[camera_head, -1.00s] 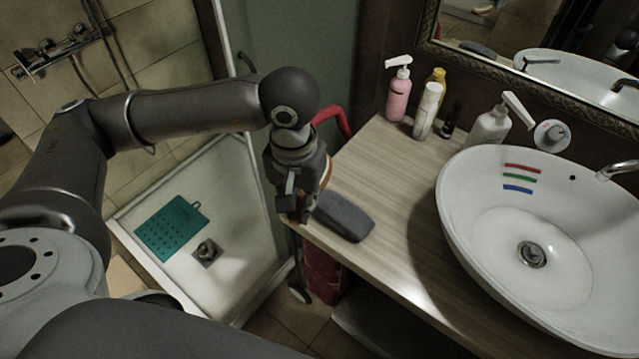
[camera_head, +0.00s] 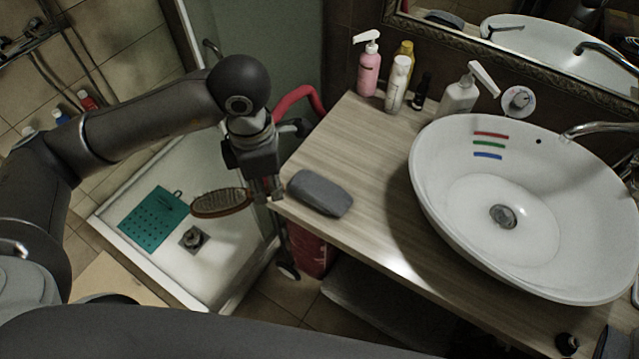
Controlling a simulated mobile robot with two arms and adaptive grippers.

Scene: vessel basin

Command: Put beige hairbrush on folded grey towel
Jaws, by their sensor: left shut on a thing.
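My left gripper (camera_head: 264,190) is shut on the hairbrush (camera_head: 222,203), which has a brown rim and a paler bristled face. The brush sticks out to the left, over the shower tray, beside the counter's left corner. Part of its handle is hidden in the gripper. A dark grey rounded block (camera_head: 320,192) lies on the counter just right of the gripper; I cannot tell if it is cloth. A flat, lighter grey thing (camera_head: 375,302), possibly the folded towel, lies in shadow below the counter, partly hidden by it. My right gripper is not in view.
The wooden counter (camera_head: 365,170) has free room between the grey block and the white basin (camera_head: 425,190). Several bottles, including a pink pump bottle (camera_head: 369,70), stand at its back. A red bin-like object (camera_head: 308,250) stands below. A teal mat (camera_head: 153,218) lies in the shower tray.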

